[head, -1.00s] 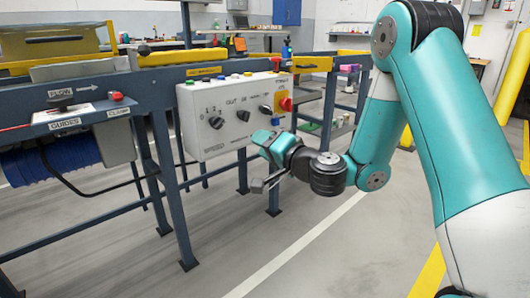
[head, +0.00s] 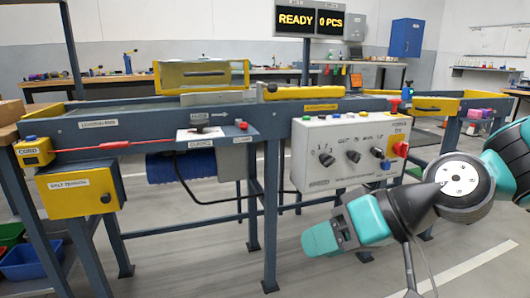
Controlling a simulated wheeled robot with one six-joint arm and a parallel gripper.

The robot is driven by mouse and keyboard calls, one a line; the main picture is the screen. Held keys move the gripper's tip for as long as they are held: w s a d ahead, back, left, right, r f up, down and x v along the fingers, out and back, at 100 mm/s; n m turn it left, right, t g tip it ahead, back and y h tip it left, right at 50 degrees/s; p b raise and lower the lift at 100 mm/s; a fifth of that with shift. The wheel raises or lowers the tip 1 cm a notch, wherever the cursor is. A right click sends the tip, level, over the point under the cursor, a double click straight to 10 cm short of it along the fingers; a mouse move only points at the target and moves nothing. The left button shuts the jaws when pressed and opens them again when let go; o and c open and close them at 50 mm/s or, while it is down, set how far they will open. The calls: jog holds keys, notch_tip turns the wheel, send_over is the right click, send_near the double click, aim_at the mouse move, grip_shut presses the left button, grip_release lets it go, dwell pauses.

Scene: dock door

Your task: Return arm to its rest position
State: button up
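My arm reaches in from the right edge of the head view, with teal and white links and dark joints. Its wrist hangs low in front of the grey control box (head: 345,152), overlapping the box's lower right part in the picture. My gripper (head: 411,270) points down near the bottom edge, with a thin grey finger showing. Its fingertips run close to the picture's edge, so the gap between them is unclear. No object shows in it. The upper arm and base are out of view.
A blue-grey conveyor frame (head: 270,212) crosses the view, carrying the control box and a yellow box (head: 80,192). A red cord (head: 110,146) runs along its left side. A display (head: 308,20) reads READY, 0 PCS. Open floor lies in front.

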jog(key=s+d+r+n+g+h+p, duration=0.1)
jog(key=s+d+g+h, duration=0.15)
jog(key=s, duration=0.35)
jog(key=s+d+g+h, duration=0.1)
jog(key=s+d+h, duration=0.2)
jog(key=s, duration=0.2)
notch_tip(320, 180, up, 38)
jog(key=p, duration=3.8)
jog(key=shift+s+d, duration=0.15)
jog(key=shift+d, duration=0.25)
